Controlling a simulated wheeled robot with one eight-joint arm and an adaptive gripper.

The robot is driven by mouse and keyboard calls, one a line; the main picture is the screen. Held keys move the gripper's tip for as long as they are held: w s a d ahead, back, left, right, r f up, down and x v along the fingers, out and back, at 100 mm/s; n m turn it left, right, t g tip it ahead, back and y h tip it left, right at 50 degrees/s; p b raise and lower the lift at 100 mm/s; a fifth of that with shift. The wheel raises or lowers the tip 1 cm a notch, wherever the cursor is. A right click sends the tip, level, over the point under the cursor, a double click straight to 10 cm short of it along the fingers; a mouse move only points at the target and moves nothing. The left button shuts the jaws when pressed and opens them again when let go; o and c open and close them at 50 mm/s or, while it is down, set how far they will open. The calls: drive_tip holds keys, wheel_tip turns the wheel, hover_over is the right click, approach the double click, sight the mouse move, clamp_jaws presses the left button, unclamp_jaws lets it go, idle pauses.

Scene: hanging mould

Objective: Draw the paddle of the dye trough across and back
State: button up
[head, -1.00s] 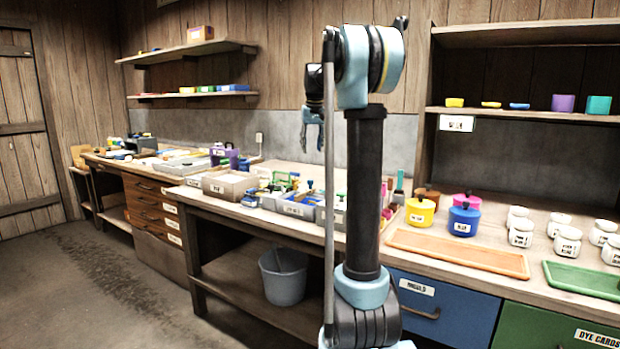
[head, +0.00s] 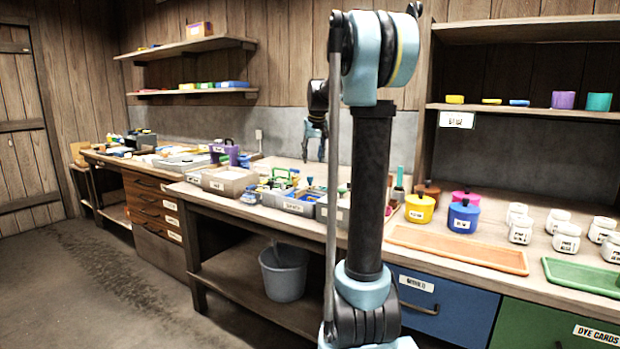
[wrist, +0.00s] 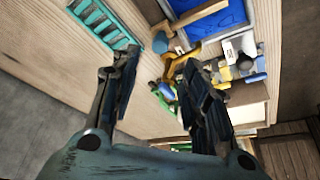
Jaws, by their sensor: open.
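In the wrist view, a trough of bright blue dye (wrist: 222,14) lies at the top, partly cut off by the frame edge. A wooden bar (wrist: 203,14), which looks like the paddle's handle, slants across its near corner. My gripper (wrist: 156,62) is open and empty, its fingers apart from the bar and trough. In the head view, my gripper (head: 316,146) hangs above the back of the long bench, fingers down, partly behind my arm. I cannot make out the trough in the head view; my arm hides part of the bench.
Yellow, blue and white items crowd the right of the fingers. In the head view, lidded pots (head: 463,217), an orange tray (head: 458,249) and grey bins (head: 230,181) occupy the bench.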

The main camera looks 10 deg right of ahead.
sight(310, 177)
drive_tip(key=x, duration=1)
clamp_jaws()
drive_tip(key=shift+s, duration=0.1)
